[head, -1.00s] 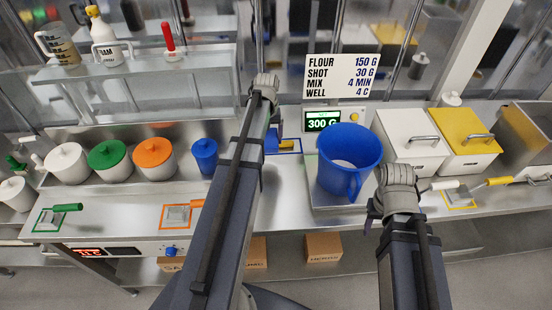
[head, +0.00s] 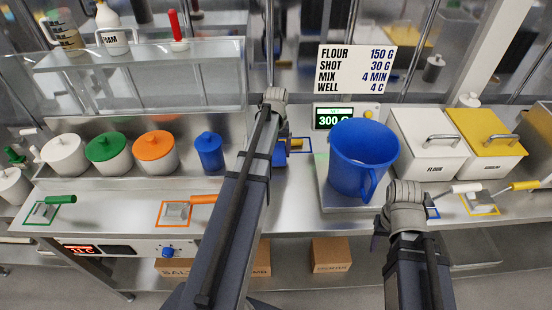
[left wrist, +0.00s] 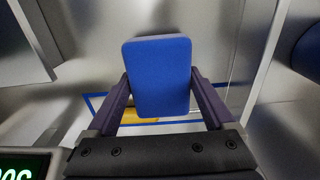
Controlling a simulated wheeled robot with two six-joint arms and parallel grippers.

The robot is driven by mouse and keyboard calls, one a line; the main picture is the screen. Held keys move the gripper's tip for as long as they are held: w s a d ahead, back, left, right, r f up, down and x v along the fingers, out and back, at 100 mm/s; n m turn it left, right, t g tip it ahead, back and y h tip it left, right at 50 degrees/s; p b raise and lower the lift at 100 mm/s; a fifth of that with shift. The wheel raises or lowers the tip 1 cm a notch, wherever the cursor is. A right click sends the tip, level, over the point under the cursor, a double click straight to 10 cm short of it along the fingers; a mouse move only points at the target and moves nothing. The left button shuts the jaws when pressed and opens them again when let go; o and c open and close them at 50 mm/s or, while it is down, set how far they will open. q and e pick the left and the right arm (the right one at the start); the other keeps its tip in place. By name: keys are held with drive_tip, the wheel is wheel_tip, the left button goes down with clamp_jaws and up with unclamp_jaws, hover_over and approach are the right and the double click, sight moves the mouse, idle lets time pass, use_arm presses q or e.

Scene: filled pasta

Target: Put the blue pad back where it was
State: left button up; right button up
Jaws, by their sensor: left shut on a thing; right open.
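The blue pad (left wrist: 158,78) is held between the two fingers of my left gripper (left wrist: 160,95) in the left wrist view. In the head view, part of the pad (head: 280,153) shows beside my left arm, which hides the rest. A blue outline (left wrist: 95,102) is marked on the steel surface behind the pad. A yellow piece (left wrist: 140,115) shows inside the outline, partly covered by the pad. I cannot tell whether the pad touches the surface. My right gripper (head: 379,228) is open, in front of the blue jug, with its fingers only partly visible.
The blue jug (head: 361,160) stands on the scale (head: 334,198), right of the outline. The blue lidded pot (head: 209,152) is left of my left arm. White (head: 430,150) and yellow-lidded (head: 487,145) bins stand at right. Tools lie in orange (head: 163,222) and green outlines.

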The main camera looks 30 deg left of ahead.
sight(276, 150)
use_arm(q)
drive_tip(key=shift+f+b, duration=0.35)
drive_tip(key=shift+f, duration=0.55)
use_arm(e)
drive_tip(key=shift+f, duration=0.9)
use_arm(q)
drive_tip(key=shift+f, duration=0.15)
drive_tip(key=o, duration=0.9)
use_arm(e)
drive_tip(key=shift+f, duration=0.15)
use_arm(q)
wheel_tip(276, 150, up, 12)
drive_tip(key=p, duration=1.2)
drive_tip(key=shift+r, duration=0.25)
use_arm(e)
wheel_tip(276, 150, up, 12)
drive_tip(key=shift+r, duration=0.2)
